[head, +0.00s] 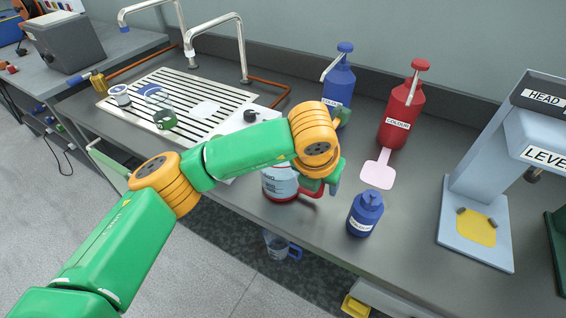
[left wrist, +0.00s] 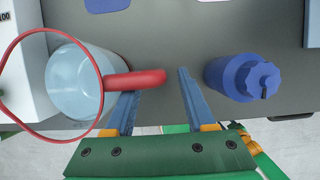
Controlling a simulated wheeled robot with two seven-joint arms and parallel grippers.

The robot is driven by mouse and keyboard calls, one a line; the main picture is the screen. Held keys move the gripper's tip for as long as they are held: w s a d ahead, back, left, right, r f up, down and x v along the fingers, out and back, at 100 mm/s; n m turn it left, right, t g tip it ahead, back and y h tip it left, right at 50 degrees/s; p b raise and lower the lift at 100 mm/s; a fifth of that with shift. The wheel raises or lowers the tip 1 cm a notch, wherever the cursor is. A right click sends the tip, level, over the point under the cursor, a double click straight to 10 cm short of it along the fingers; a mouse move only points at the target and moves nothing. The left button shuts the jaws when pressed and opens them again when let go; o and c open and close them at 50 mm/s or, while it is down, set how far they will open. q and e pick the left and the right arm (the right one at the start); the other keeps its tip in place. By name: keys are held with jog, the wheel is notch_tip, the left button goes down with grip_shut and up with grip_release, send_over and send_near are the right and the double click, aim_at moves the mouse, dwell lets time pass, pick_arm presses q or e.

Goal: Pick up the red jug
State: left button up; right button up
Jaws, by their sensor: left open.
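The red jug (head: 277,184) stands on the bench, a clear, pale body with dark lettering and a red handle. My left forearm and wrist hide its upper part in the head view. In the left wrist view, the jug (left wrist: 75,88) is at the left, with a round red rim and its red handle pointing right. My left gripper (head: 327,181) is open just right of the jug, at the handle. In the left wrist view, the handle's end overlaps the left finger's tip and reaches into the gap between the fingers (left wrist: 158,92). I cannot tell whether they touch. My right gripper is not in view.
A small blue bottle (head: 365,216) stands right of my gripper. A blue pump bottle (head: 339,82) and a red one (head: 400,115) stand behind, near a pink paddle (head: 378,172). A grey machine (head: 485,165) is at right. A blue-handled jug (head: 278,245) sits below the bench edge.

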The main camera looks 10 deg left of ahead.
pick_arm(q)
jog(key=shift+w+f, duration=0.15)
jog(key=shift+f, duration=0.45)
grip_shut()
jog(key=shift+r, duration=0.1)
dwell(0.8)
